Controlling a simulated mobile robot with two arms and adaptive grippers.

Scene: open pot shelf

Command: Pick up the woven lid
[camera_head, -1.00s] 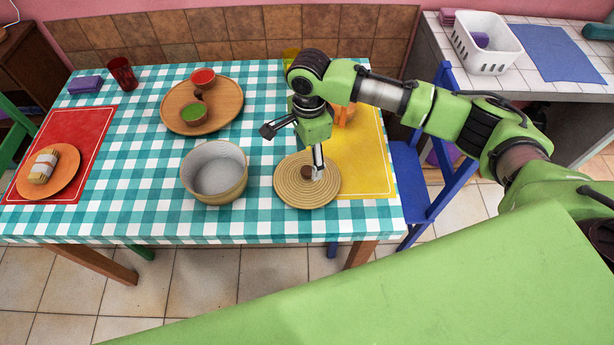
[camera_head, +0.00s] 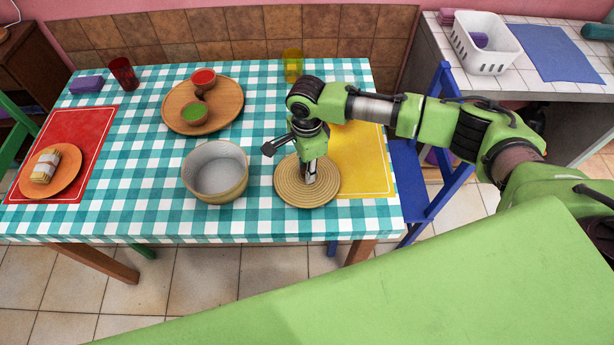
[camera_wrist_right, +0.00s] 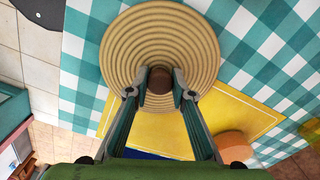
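The woven lid (camera_head: 290,192) is a round, tan, ribbed disc with a small brown knob at its centre. It lies flat at the front right of the checked table, beside the open grey pot (camera_head: 216,172). My right gripper (camera_head: 310,178) points down over the middle of the lid. In the right wrist view, its two fingertips (camera_wrist_right: 160,88) sit on either side of the brown knob (camera_wrist_right: 160,80), close against it, and appear shut on it. The ribbed lid (camera_wrist_right: 196,42) fills the upper middle there. My left gripper is not in view.
A yellow placemat (camera_head: 365,165) lies behind and right of the lid. A wooden tray (camera_head: 230,112) with small bowls stands at the back. A red placemat (camera_head: 85,140) with an orange plate lies left. A blue chair (camera_head: 428,180) stands at the table's right edge.

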